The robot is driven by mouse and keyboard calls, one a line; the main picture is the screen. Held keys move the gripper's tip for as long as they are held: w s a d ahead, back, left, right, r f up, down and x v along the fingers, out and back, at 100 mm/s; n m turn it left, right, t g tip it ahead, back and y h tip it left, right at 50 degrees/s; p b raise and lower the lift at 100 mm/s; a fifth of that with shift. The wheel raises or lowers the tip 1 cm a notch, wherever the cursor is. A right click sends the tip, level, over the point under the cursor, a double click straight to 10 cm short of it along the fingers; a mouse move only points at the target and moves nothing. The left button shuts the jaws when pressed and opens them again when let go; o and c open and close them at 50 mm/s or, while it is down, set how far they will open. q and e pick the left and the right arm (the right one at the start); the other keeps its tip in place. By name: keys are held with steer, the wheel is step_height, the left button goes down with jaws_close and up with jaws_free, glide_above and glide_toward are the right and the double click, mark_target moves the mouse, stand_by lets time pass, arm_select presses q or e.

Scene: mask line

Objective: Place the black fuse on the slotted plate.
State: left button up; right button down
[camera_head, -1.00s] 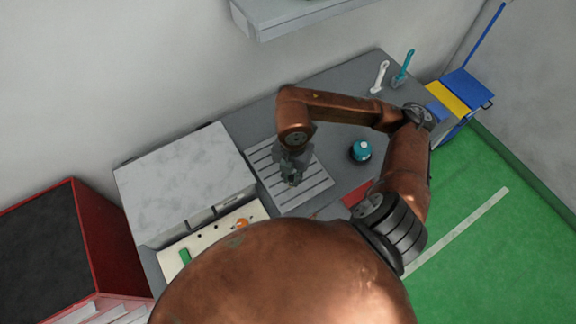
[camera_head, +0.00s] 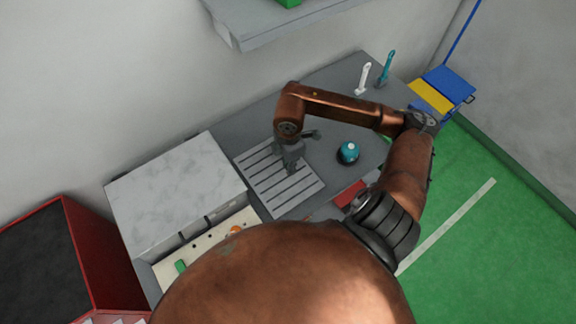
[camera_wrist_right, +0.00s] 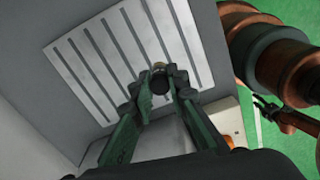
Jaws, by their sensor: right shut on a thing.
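The slotted plate (camera_head: 262,182) is light grey with several dark slots and lies on the grey bench. It also fills the upper middle of the right wrist view (camera_wrist_right: 97,70). My right gripper (camera_head: 291,170) is over the plate in the head view. In the right wrist view its green fingers (camera_wrist_right: 160,82) are shut on the black fuse (camera_wrist_right: 159,86), a small dark cylinder with a pale brassy end pointing at the plate. Whether the fuse touches the plate, I cannot tell. In the head view the gripper hides the fuse. My left gripper is not in view.
A grey box (camera_head: 170,185) stands left of the plate, behind a cream panel (camera_head: 205,243) with a green piece and an orange knob. A teal round object (camera_head: 348,152) stands right of the plate. White and teal tools (camera_head: 363,78) lie farther back. A shelf (camera_head: 270,25) overhangs the wall.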

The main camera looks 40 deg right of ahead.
steer(key=w+d+f, duration=0.2)
steer(key=f, duration=0.1)
steer(key=w+d+f, duration=0.1)
steer(key=f, duration=0.1)
steer(key=shift+w+f, duration=0.2)
steer(key=shift+f, duration=0.05)
step_height(320, 180, down, 3)
steer(key=shift+w+f+p, duration=0.1)
steer(key=shift+p, duration=0.55)
steer(key=shift+f, duration=0.1)
steer(key=shift+f, duration=0.1)
steer(key=c, duration=1.9)
jaws_free()
steer(key=shift+r, duration=0.3)
step_height(320, 180, up, 12)
steer(key=shift+f+b, duration=0.15)
steer(key=shift+b, duration=0.6)
